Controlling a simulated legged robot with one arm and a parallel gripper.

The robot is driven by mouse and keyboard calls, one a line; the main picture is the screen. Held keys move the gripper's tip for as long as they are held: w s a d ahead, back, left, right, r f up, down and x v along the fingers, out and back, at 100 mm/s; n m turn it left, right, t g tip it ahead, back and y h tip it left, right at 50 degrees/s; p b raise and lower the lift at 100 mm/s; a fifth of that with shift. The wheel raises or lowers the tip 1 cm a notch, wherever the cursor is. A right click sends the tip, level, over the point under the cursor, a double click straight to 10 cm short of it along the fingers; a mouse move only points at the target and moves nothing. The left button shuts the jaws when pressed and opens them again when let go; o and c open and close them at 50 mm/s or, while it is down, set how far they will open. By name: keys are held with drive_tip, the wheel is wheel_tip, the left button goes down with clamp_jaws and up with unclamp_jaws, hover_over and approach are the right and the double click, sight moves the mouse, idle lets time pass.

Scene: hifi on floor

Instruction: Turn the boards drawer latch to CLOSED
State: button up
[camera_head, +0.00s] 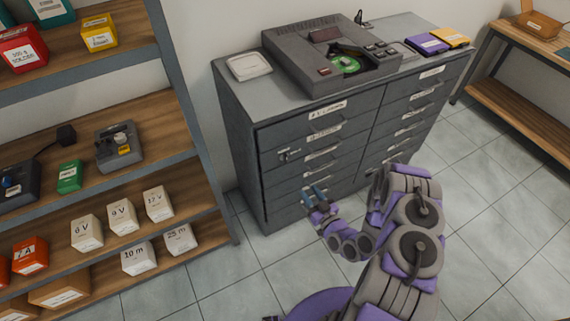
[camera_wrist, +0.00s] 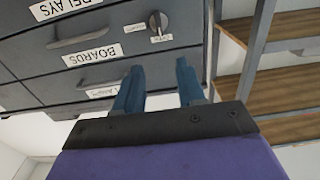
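The latch is a small dark round knob on the front of the grey drawer cabinet. It shows in the wrist view (camera_wrist: 158,22) and, small, at the left of a drawer in the head view (camera_head: 288,155). A small white label sits by it; its print and the knob's setting are too small to read surely. A BOARDS label (camera_wrist: 92,55) is on the drawer front nearby. My gripper (camera_head: 314,194) is in front of the cabinet, lower than the latch. In the wrist view its two blue fingers (camera_wrist: 158,78) are apart with nothing between them, and the latch is beyond their tips.
The cabinet (camera_head: 235,140) carries a dark machine (camera_head: 330,60) and a white tray (camera_head: 249,66) on top. A wooden shelf unit (camera_head: 160,120) with boxes stands close at its left. A wooden bench (camera_head: 515,95) is at the right. The tiled floor in front is clear.

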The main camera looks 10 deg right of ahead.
sight(287, 158)
drive_tip(key=b+x, duration=0.3)
drive_tip(key=x, duration=1.4)
drive_tip(key=shift+w, duration=0.15)
clamp_jaws()
